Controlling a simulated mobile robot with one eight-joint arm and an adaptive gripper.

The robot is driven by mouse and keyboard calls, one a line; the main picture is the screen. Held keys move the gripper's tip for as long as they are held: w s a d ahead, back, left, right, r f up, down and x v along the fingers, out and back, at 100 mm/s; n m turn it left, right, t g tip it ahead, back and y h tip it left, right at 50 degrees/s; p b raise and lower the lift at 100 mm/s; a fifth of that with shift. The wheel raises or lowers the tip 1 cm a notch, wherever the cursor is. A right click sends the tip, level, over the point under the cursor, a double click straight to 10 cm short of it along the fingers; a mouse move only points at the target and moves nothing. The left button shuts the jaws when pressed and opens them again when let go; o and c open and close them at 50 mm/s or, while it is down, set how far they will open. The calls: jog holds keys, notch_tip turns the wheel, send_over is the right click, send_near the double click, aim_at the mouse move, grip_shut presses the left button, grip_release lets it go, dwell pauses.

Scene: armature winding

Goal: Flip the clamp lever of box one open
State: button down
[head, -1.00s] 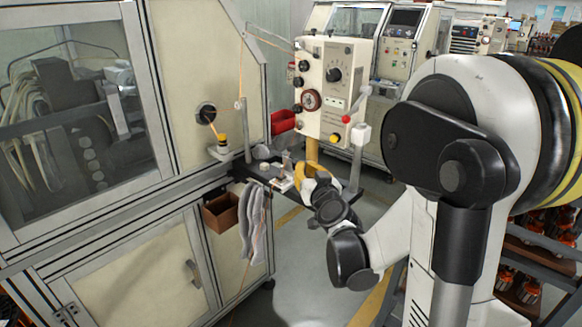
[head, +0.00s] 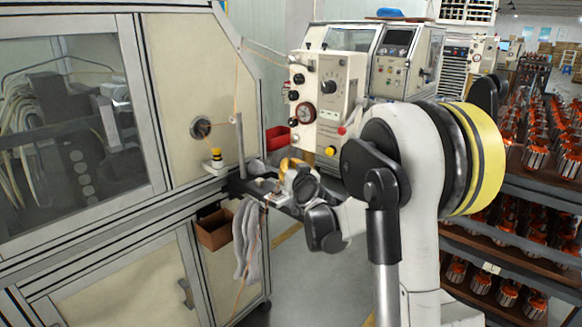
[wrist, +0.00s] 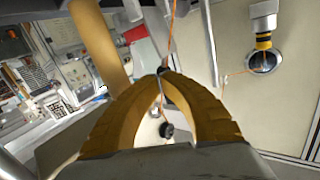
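My gripper (head: 290,166) has yellow-orange ribbed fingers and is low over the dark shelf (head: 262,197) at the front of the winding machine. In the wrist view the gripper (wrist: 162,74) has its fingertips together, with a small dark piece at the tips; I cannot tell whether that piece is held. A black knob (wrist: 166,130) shows through the gap between the fingers. The cream control box (head: 325,95) stands just beyond, with dials and a red knob (head: 342,130) at its lower right. I cannot pick out the clamp lever; my gripper and wrist hide part of the shelf.
The machine cabinet (head: 175,75) stands on the left, with a thin upright rod (head: 240,145) and copper wire close to my gripper. A red bin (head: 277,137) sits behind. Gloves (head: 247,240) and a brown box (head: 214,229) hang below. Racks of armatures (head: 508,240) stand at right.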

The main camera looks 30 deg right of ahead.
jog(key=d+m+p, duration=0.1)
jog(key=w+d+m+g+y+p, duration=0.1)
jog(key=d+f+m+g+p, duration=0.1)
jog(key=shift+w+d+m+y, duration=0.15)
jog(key=shift+d+m+y, duration=0.15)
jog(key=shift+y, duration=0.1)
jog(key=shift+a, duration=0.1)
dwell(0.4)
